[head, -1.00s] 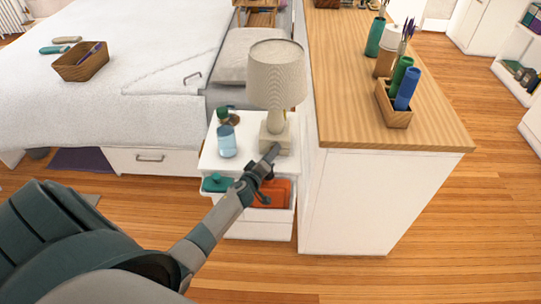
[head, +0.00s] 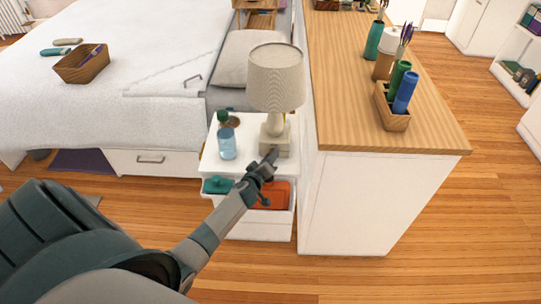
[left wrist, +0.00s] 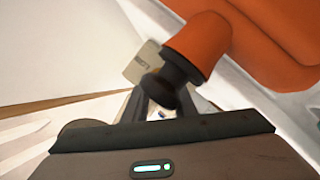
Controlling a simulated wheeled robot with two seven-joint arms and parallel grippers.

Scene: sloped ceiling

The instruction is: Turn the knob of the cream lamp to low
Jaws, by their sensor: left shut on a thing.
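The cream lamp (head: 276,80) stands upright on the white nightstand (head: 212,163), with its square base towards the front. My left gripper (head: 269,157) reaches up from the lower left, its fingertips against the front of the lamp base. The knob's setting cannot be read. My right gripper is not in view.
A blue bottle (head: 227,143) stands left of the lamp. Below my gripper, an open drawer holds a teal item (head: 217,185) and an orange item (head: 270,196). A wood-topped cabinet (head: 350,125) closes off the right side; the bed (head: 120,70) is at left.

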